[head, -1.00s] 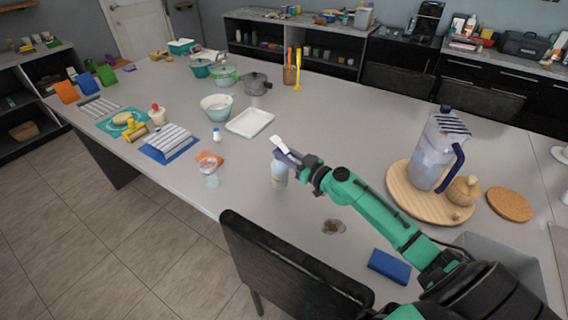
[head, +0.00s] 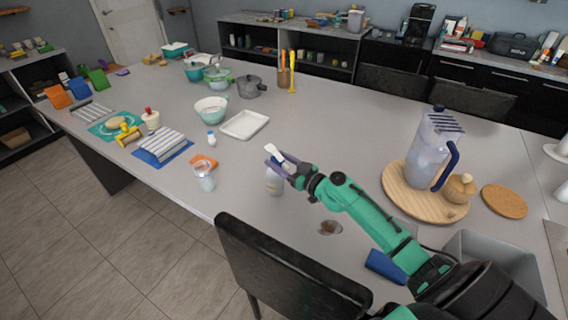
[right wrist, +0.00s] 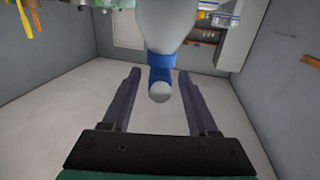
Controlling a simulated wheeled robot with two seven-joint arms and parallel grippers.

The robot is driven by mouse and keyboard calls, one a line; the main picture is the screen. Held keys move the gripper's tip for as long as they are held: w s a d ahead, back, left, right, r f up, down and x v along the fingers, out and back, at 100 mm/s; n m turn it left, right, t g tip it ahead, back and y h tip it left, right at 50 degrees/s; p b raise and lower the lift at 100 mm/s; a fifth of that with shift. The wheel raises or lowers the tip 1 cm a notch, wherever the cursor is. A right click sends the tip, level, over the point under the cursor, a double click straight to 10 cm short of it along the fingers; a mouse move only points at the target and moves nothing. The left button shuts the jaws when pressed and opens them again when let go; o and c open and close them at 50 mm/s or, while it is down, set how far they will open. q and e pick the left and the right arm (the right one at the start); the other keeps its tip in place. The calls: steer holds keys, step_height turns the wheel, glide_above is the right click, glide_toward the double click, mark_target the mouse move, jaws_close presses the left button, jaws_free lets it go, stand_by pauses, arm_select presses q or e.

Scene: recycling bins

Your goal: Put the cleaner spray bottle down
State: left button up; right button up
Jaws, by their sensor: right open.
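The cleaner spray bottle (head: 274,184) is whitish and stands upright on the grey table, near its front edge, in the head view. My right gripper (head: 277,160) is at its top, with the white spray head between its fingers. In the right wrist view, the bottle's pale body, blue neck (right wrist: 161,67) and round white tip lie between the two parted purple fingers of the gripper (right wrist: 161,90), with gaps on both sides. The gripper is open around the bottle's top. My left gripper is not in view.
A clear cup (head: 205,178) stands left of the bottle. A white tray (head: 244,125) lies behind it. A brown stain (head: 329,228) and a blue sponge (head: 386,266) are to the right. A pitcher (head: 430,155) stands on a round board. A black chair (head: 285,270) is at the front edge.

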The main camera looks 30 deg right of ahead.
steer(key=b+v, duration=0.2)
steer(key=v, duration=0.4)
steer(key=shift+s+f, duration=0.1)
steer(key=shift+s, duration=0.2)
steer(key=shift+s+d+r, duration=0.2)
steer(key=shift+s, duration=0.2)
steer(key=shift+s+f, duration=0.1)
